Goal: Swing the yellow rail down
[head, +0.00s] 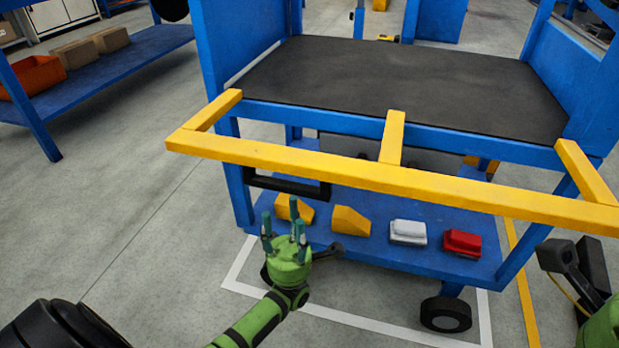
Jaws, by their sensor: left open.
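The yellow rail (350,174) runs across the front of a blue cart. It stands out from the cart on short yellow side arms, with another yellow bar in the middle, roughly level with the cart's dark top. My left gripper (284,222) is open and empty, its teal fingers pointing up. In the picture it sits below the left part of the rail, apart from it. Part of my right arm (601,325) shows at the lower right edge; its fingers are not seen.
The cart's lower blue shelf (378,242) holds yellow wedges (350,222), a white block (408,231) and a red block (462,243). A black handle (287,187) hangs under the top. A blue bench (110,58) stands at left. The grey floor between is clear.

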